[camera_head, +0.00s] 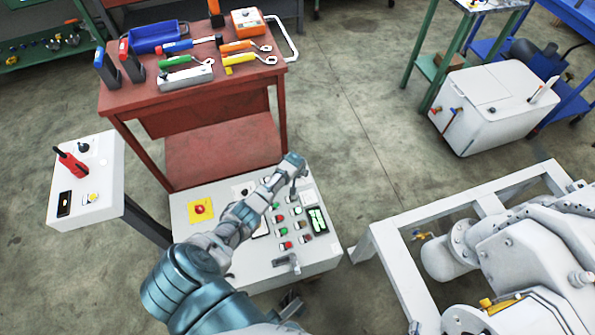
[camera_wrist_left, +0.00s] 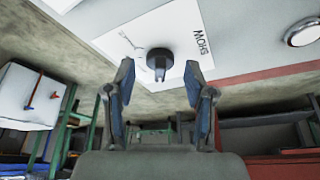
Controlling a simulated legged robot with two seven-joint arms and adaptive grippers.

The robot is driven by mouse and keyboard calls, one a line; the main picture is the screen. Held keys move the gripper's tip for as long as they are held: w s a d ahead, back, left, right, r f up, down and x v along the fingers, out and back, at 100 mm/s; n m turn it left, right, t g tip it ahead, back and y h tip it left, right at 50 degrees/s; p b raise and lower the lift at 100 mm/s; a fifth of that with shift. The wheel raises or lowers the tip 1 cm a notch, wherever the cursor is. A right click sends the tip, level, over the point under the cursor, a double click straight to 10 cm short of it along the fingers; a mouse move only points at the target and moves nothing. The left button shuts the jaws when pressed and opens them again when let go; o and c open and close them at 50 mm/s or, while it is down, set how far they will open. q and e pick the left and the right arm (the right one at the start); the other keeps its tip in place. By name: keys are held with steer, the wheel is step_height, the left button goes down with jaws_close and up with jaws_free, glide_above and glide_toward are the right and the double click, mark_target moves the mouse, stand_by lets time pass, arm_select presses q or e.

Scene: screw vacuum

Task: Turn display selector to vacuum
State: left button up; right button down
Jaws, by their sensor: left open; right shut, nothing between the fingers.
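The display selector is a dark round knob (camera_wrist_left: 160,62) on a white label plate (camera_wrist_left: 115,45) with upside-down lettering that seems to read "SHOW". My left gripper (camera_wrist_left: 158,67) is open, with one finger on each side of the knob's lower part in the left wrist view. I cannot tell whether the fingers touch it. In the head view, my left arm reaches over the white control panel (camera_head: 185,222), and its hand at the far edge hides the selector. My right gripper (camera_head: 290,304) is shut and empty, partly showing at the bottom below the panel.
The panel carries a red button on a yellow plate (camera_head: 200,209), a green-lit display (camera_head: 317,219), several push buttons and a grey lever (camera_head: 287,263). A red tool table (camera_head: 120,98) stands behind. A white metal frame (camera_head: 395,270) with machinery is at right.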

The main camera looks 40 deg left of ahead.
arm_select(q)
steer(key=v, duration=1.1)
steer(key=shift+s+r, duration=0.15)
steer(key=shift+r, duration=0.1)
